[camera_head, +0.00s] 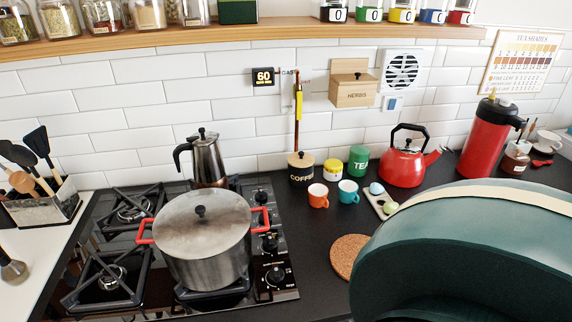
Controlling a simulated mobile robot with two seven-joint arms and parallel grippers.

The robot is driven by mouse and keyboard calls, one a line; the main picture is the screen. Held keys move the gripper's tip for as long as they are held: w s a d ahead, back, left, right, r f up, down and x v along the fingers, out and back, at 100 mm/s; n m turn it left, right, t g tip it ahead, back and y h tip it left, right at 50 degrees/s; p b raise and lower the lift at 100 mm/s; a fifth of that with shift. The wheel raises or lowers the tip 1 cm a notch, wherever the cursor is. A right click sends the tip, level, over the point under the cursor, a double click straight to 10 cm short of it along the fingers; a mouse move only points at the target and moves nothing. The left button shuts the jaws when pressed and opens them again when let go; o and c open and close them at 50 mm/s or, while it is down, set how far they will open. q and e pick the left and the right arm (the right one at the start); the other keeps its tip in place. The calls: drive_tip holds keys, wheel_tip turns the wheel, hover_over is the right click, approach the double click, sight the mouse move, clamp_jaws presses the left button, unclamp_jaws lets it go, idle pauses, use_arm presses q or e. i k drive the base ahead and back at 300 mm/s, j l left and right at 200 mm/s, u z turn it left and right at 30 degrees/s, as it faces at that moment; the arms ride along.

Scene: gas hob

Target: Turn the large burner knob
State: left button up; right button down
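The black gas hob (140,258) stands at the left of the counter. Its burner knobs are in a column along its right edge: a front knob (276,275), a middle knob (270,243) and a back knob (262,195), with another partly hidden by the pot's red handle. They are black and small in view. I cannot tell from the markings which one is the large burner knob, nor how each is turned. A large steel pot (195,255) with a lid covers a burner just left of the knobs. Neither of my grippers is in view.
A moka pot (207,160) stands at the hob's back. Right of the knobs are an orange cup (317,196), a teal cup (347,192) and a cork mat (350,256). The counter between knobs and mat is clear. The lower right is blocked from close up.

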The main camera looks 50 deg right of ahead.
sight(275, 276)
drive_tip(key=z, duration=1.35)
